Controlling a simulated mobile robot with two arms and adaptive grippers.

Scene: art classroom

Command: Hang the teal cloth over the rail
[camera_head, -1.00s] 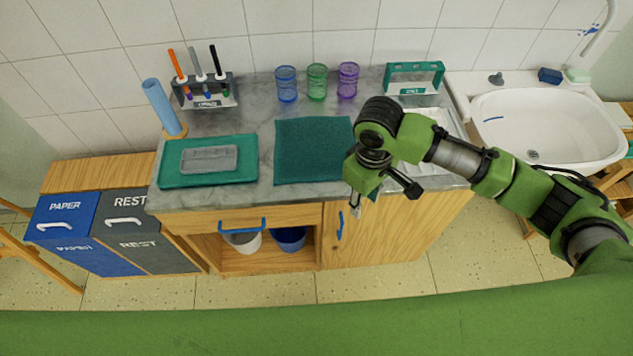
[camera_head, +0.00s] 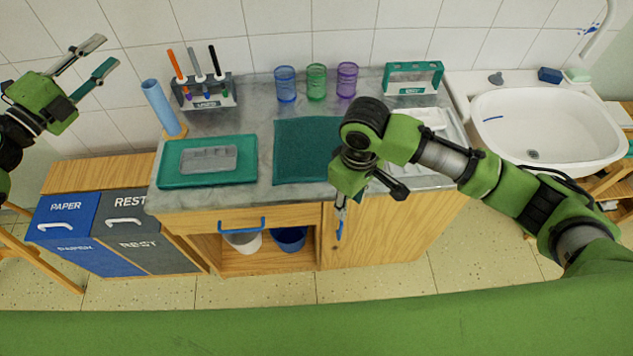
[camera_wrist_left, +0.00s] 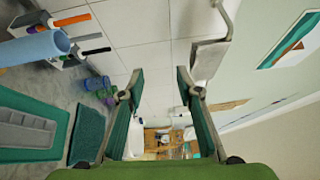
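The teal cloth (camera_head: 302,150) lies flat on the grey counter, its right edge partly hidden behind my right arm. It also shows at the lower left of the left wrist view (camera_wrist_left: 87,134). My left gripper (camera_head: 110,53) is raised at the far left, above the bins, open and empty, well apart from the cloth. Its two spread fingers also show in the left wrist view. My right gripper (camera_head: 340,215) points down at the counter's front edge, beside the cloth's right front corner. Its finger gap is not clear. I cannot make out the rail for certain.
A teal tray (camera_head: 245,172) with a grey insert lies left of the cloth. A light blue roll (camera_head: 158,105) stands behind it. A pen rack (camera_head: 205,92), several mesh cups (camera_head: 317,82) and a teal stand (camera_head: 413,77) line the back. A sink (camera_head: 545,125) is at right.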

